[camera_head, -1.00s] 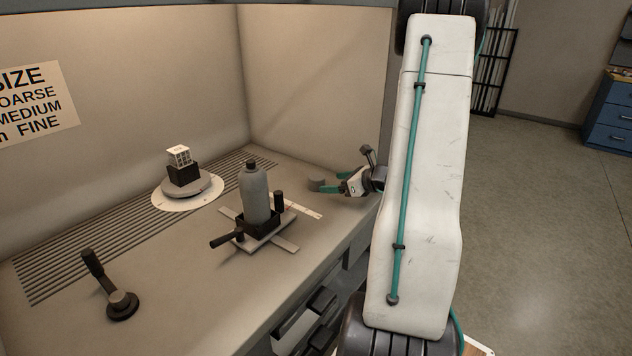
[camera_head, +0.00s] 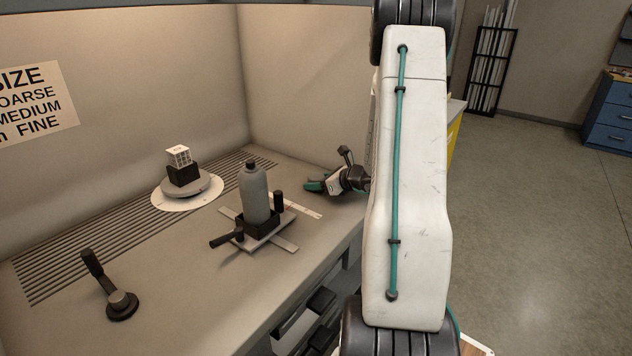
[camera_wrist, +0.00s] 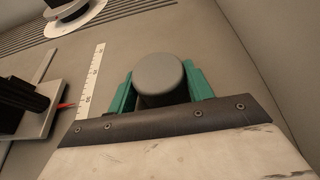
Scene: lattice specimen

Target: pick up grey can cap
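The grey can cap (camera_wrist: 160,76) is a short round cylinder on the bench top, seen from above in the wrist view. My gripper (camera_wrist: 158,82) has its two green fingers on either side of the cap, close to its sides. The fingers look open around it with little clearance; contact cannot be made out. In the head view my gripper (camera_head: 315,185) is low over the bench at the right end, and its fingers largely hide the cap.
A grey bottle (camera_head: 256,193) stands in a dark clamp fixture left of my gripper, with a ruler strip (camera_wrist: 93,80) between. A turntable (camera_head: 188,192) bearing a small lattice cube is farther back. A wall stands behind.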

